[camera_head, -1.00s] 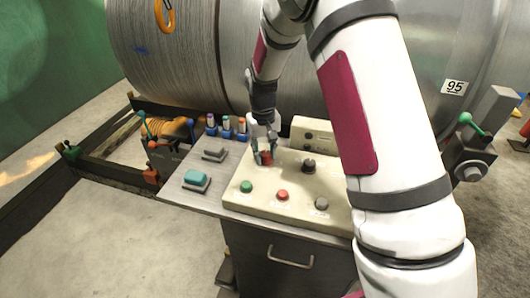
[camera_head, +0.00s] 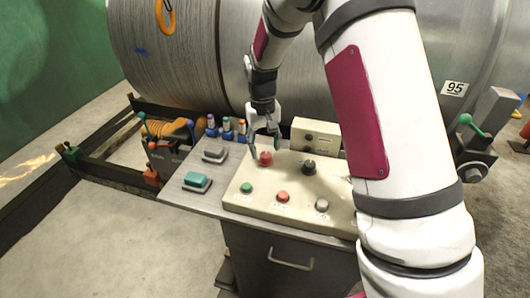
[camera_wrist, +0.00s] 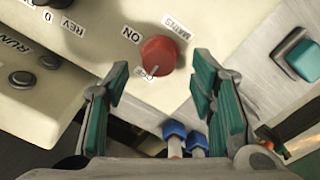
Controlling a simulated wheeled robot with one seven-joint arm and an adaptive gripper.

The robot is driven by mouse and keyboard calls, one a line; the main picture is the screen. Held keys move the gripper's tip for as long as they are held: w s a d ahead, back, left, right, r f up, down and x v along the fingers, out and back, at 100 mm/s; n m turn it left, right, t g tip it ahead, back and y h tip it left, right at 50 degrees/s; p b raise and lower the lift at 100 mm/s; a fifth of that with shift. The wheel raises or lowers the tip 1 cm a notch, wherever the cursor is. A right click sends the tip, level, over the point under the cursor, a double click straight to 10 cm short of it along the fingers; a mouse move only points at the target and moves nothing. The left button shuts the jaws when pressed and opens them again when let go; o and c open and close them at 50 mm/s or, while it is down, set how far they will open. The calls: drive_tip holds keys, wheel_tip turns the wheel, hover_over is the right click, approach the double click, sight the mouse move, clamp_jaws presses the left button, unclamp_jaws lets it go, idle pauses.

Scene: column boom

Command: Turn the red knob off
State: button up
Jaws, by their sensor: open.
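The red knob (camera_head: 265,158) stands on the cream control panel (camera_head: 240,200).
A black knob (camera_head: 309,167) is right of the red one. A green button (camera_head: 246,188), a red button (camera_head: 283,196) and a grey button (camera_head: 321,205) line the front. A teal switch (camera_head: 197,181) and blue-based pegs (camera_head: 227,130) are left. A large drum (camera_head: 180,60) stands behind.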

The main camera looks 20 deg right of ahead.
sight(263, 155)
wheel_tip(263, 155, up, 8)
drive_tip(key=shift+a+r, duration=0.2)
drive_tip(key=shift+r, duration=0.05)
drive_tip(key=s+r+t, duration=0.2)
drive_tip(key=s+r, duration=0.6)
drive_tip(key=s, duration=0.3)
drive_tip(key=s+r+t, duration=0.1)
drive_tip(key=s+r, duration=0.6)
drive_tip(key=s, duration=0.3)
drive_tip(key=s+d+f+t, duration=0.1)
drive_tip(key=s+t, duration=0.1)
drive_tip(key=s, duration=0.8)
drive_tip(key=shift+s, duration=0.4)
